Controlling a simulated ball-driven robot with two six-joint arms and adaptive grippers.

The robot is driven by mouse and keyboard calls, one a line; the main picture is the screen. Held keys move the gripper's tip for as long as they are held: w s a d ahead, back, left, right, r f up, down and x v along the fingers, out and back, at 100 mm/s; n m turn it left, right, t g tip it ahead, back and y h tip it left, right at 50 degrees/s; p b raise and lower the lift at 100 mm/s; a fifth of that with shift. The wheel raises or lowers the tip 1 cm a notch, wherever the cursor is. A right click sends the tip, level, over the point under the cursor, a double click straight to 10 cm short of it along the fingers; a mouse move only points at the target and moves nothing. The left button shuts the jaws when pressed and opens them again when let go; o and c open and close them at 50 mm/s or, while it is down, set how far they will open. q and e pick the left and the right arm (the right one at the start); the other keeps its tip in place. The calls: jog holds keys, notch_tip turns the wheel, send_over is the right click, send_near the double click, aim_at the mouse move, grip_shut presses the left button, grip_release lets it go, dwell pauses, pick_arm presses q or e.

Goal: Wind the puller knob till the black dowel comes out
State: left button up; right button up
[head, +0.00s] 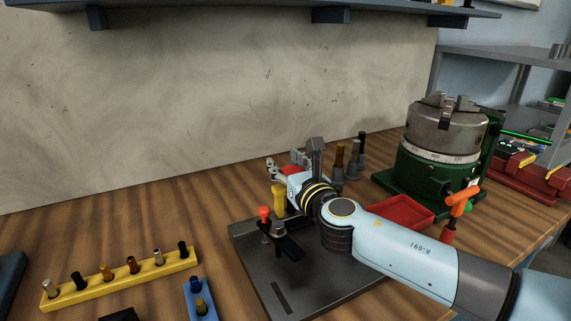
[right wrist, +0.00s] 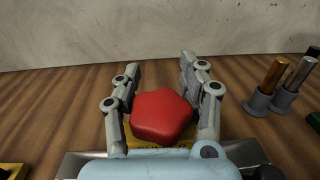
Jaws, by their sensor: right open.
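The puller knob (right wrist: 163,115) is red with lobed edges and sits between the two fingers of my right gripper (right wrist: 160,92) in the right wrist view. The fingers stand apart on either side of it, and a gap shows at the right finger. In the head view a bit of the red knob (head: 291,170) shows at my right gripper (head: 279,168), above a yellow part (head: 278,199) on a dark plate (head: 262,262). My right wrist hides most of the puller. I cannot make out a black dowel in it. My left gripper is out of view.
A yellow rack (head: 125,276) with several pins and a blue block (head: 200,299) lie at left. A red-topped clamp (head: 264,212) stands on the plate. A red tray (head: 402,211), a green chuck stand (head: 437,172) and pins in grey holders (head: 353,172) are to the right.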

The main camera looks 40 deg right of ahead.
jog(key=c, duration=0.7)
grip_shut()
jog(key=shift+f, duration=0.15)
jog(key=shift+s+d+m+g+h+p, duration=0.15)
jog(key=shift+m+g+h+p, duration=0.15)
jog(key=shift+m+g+h, duration=0.5)
jog(key=m+g+h, duration=0.1)
jog(key=m+h, duration=0.1)
jog(key=h, duration=0.1)
jog(key=shift+s+d+f+g+h, duration=0.1)
jog(key=shift+s+d+g+h, duration=0.05)
jog(key=shift+d+g+h, duration=0.2)
jog(key=shift+s+d+m+g+h, duration=0.15)
jog(key=shift+s+m+g+h, duration=0.1)
jog(key=shift+m+g+h, duration=0.7)
jog(key=shift+s+d+m+g+h, duration=0.2)
jog(key=shift+m+g+h, duration=0.5)
jog(key=shift+m+g, duration=0.25)
jog(key=shift+g, duration=0.25)
